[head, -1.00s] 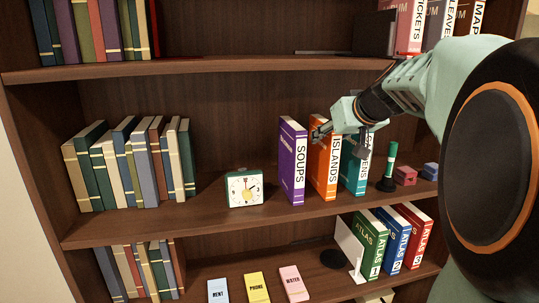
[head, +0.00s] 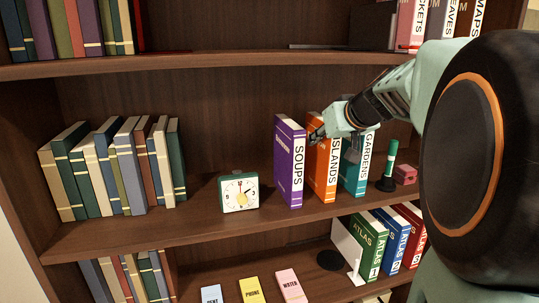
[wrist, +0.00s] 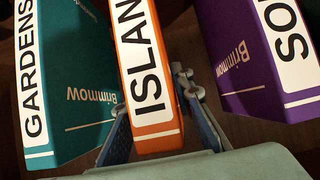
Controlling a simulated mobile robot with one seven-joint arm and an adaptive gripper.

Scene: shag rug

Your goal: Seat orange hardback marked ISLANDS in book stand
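The orange book marked ISLANDS (head: 323,165) stands upright on the middle shelf between the purple SOUPS book (head: 290,165) and the teal GARDENS book (head: 358,170). My gripper (head: 318,133) is at the upper part of its spine. I cannot surely pick out the book stand; a white upright panel (head: 347,240) stands beside the atlases on the lower shelf.
A clock (head: 239,193) and a row of books (head: 115,170) stand left on the middle shelf. Below are atlases (head: 393,240), a black disc (head: 331,260) and several cards (head: 250,290). Shelf beside the clock is clear.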

